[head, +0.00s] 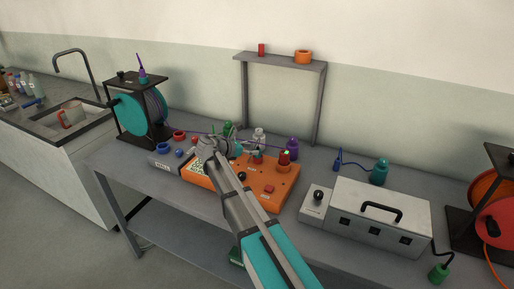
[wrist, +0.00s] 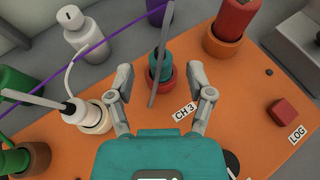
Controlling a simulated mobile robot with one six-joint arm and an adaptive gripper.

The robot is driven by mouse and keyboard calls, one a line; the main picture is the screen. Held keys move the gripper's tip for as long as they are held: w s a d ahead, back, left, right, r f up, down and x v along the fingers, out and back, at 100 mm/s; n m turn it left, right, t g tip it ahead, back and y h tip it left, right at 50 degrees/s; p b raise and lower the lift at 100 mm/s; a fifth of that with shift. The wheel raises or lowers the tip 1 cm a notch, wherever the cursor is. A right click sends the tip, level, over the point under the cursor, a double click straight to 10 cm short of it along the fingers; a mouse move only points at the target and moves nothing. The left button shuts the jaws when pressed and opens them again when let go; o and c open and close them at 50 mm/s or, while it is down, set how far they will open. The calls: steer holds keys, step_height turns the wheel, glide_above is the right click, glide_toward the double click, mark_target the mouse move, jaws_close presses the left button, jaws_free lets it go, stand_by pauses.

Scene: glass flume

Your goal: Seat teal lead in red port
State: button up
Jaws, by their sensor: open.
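The teal lead's plug (wrist: 160,66) stands in the red port (wrist: 161,84) beside the CH 3 label on the orange box (wrist: 240,115). A grey stem rises from the plug towards the camera. I cannot tell how deep the plug sits. My gripper (wrist: 160,84) is open, its fingers on either side of the plug and port with gaps on both sides. In the head view my gripper (head: 246,152) is over the orange box (head: 282,180), and my arm hides part of the box.
A white plug (wrist: 88,115) with a grey stem stands close left of my gripper. A red plug (wrist: 232,18) in an orange port is at upper right. A purple cable (wrist: 110,33) crosses behind. A red button (wrist: 288,110) is near LOG. A grey instrument (head: 375,215) stands right.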

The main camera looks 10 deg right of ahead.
steer(key=p+v, duration=0.2)
steer(key=v, duration=0.6)
steer(key=shift+p, duration=0.35)
